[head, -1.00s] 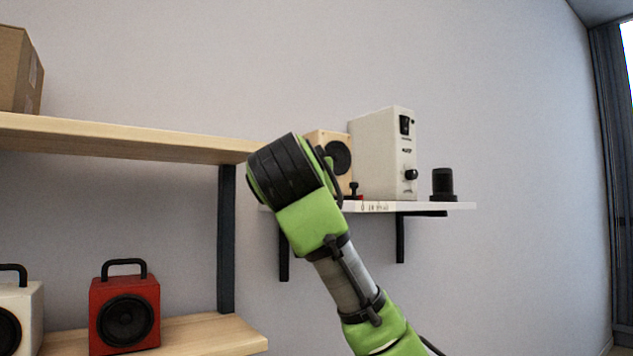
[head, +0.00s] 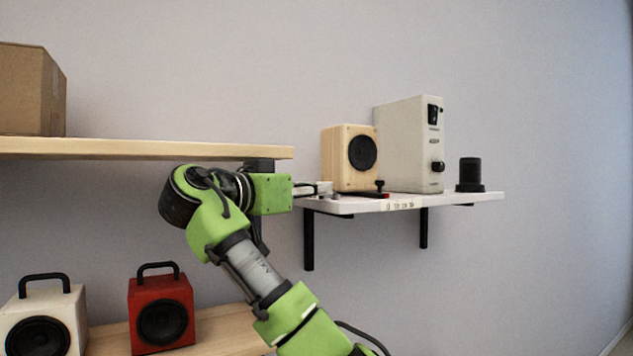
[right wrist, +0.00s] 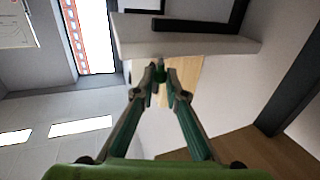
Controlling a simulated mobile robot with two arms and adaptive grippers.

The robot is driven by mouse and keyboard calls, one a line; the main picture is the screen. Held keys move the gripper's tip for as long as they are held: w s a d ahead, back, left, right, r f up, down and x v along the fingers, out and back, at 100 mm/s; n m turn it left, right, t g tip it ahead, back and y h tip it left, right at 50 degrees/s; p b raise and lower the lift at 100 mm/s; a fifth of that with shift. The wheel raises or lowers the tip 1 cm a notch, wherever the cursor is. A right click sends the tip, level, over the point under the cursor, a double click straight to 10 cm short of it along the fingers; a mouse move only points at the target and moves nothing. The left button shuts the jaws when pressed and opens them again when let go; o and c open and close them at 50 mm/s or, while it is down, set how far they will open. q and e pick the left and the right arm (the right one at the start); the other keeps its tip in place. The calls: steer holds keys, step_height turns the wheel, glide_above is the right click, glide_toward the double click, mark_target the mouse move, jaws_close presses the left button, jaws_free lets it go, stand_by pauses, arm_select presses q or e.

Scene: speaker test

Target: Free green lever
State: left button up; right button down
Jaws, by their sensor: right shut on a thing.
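In the head view my right gripper (head: 316,188) reaches the left end of the white wall shelf, low beside the wooden speaker (head: 349,158). In the right wrist view its two fingers (right wrist: 159,77) come together around a small dark green piece, which looks like the green lever (right wrist: 160,70). The gripper is shut on it. The fingers cover part of the lever, and I cannot make it out in the head view. My left gripper is not in view.
The white shelf (head: 460,199) also holds a white device (head: 405,145), a black cylinder (head: 470,174) and a red-based piece with a black knob (head: 380,187). A wooden shelf (head: 130,149) with a cardboard box (head: 30,90) is left. Red (head: 162,312) and white (head: 45,320) speakers stand below.

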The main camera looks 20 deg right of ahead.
steer(key=shift+f, duration=0.1)
stand_by(0.3)
steer(key=c, duration=2)
jaws_free()
steer(key=shift+c, duration=0.2)
steer(key=shift+w+d, duration=0.15)
steer(key=v, duration=1.2)
steer(key=shift+f, duration=0.1)
